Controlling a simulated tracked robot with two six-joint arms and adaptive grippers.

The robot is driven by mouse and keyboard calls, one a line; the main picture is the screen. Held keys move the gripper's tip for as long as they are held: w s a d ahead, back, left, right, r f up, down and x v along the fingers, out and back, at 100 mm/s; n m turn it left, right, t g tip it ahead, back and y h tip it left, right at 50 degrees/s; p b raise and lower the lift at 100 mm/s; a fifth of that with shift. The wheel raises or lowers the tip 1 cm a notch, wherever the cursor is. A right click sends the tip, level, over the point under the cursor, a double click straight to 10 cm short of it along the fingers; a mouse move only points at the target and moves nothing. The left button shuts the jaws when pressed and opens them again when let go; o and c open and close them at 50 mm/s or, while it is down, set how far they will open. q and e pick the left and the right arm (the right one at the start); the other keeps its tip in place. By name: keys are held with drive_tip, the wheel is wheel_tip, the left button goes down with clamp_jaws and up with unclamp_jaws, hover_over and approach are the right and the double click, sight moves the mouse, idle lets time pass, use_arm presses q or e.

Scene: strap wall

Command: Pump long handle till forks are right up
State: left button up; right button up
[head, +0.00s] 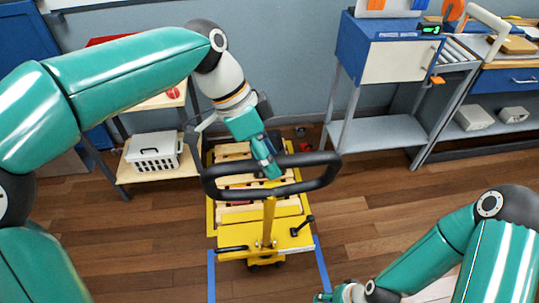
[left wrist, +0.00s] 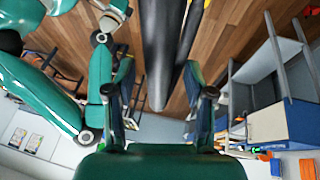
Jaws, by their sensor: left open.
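A yellow pallet truck (head: 283,239) stands on the wood floor, its yellow shaft (head: 268,222) rising to a wide black loop handle (head: 222,191). A slatted wooden pallet (head: 233,213) lies behind the shaft over the forks. The forks are mostly hidden, so their height cannot be told. My left gripper (head: 268,172) is open and points down at the loop. In the left wrist view the black handle bar (left wrist: 158,50) runs between the spread fingers; whether they touch it cannot be told. My right gripper (head: 338,294) is at the bottom edge, partly cut off.
Blue tape (head: 322,268) marks the floor around the truck. A shelf with a white basket (head: 154,152) stands at the left. A grey stand with a blue and white box (head: 398,61) and a workbench (head: 508,79) stand at the right. The floor right of the truck is clear.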

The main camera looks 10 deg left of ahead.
use_arm(q)
drive_tip(key=shift+f, duration=0.1)
clamp_jaws()
idle(0.3)
drive_tip(key=shift+d, duration=0.1)
drive_tip(key=s+d+f+b, duration=0.3)
drive_tip(key=s+b, duration=0.2)
drive_tip(key=s, duration=0.4)
drive_tip(key=s+d+f+t+b, duration=0.1)
drive_tip(key=s+d+f+b, duration=0.1)
drive_tip(key=s+b, duration=0.4)
drive_tip(key=s+f, duration=0.1)
drive_tip(key=s, duration=0.2)
drive_tip(key=shift+d+f, duration=0.15)
drive_tip(key=shift+d, duration=0.25)
